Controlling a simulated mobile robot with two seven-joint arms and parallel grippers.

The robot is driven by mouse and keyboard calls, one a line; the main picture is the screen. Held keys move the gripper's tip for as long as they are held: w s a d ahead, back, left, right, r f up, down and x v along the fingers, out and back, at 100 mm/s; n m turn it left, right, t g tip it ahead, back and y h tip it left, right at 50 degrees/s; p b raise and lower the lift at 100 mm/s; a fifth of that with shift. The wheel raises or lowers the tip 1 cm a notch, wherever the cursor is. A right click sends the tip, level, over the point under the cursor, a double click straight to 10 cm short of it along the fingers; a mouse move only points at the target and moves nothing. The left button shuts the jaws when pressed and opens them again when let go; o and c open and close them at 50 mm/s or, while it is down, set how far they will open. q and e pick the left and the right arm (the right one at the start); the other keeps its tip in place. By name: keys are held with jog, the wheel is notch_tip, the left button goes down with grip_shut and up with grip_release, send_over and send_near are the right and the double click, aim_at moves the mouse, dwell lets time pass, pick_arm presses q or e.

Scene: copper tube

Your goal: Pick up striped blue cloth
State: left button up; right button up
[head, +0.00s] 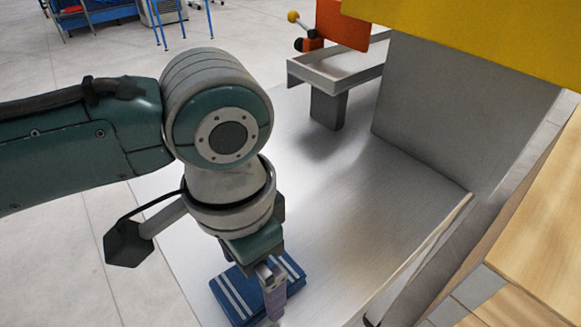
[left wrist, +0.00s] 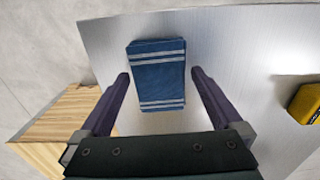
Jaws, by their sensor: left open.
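The striped blue cloth (head: 235,295) is a folded blue rectangle with pale stripes. It lies on the grey metal table (head: 320,235) near the bottom of the head view, partly hidden by my left gripper (head: 272,290). In the left wrist view the cloth (left wrist: 157,75) lies flat ahead of my left gripper (left wrist: 158,82), whose two dark fingers are apart, one toward each side of it. Nothing is held between them. I cannot tell the exact height of the fingers above the cloth. My right gripper is not in view.
A grey upright panel (head: 460,110) with a yellow part (head: 480,30) above it stands on the table. A metal tray-like frame (head: 335,72) is at the back. Wooden surfaces (head: 540,240) lie at the right. The table middle is clear. A yellow object (left wrist: 306,103) shows in the wrist view.

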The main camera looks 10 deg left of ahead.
pick_arm(q)
jog(key=shift+f, duration=0.65)
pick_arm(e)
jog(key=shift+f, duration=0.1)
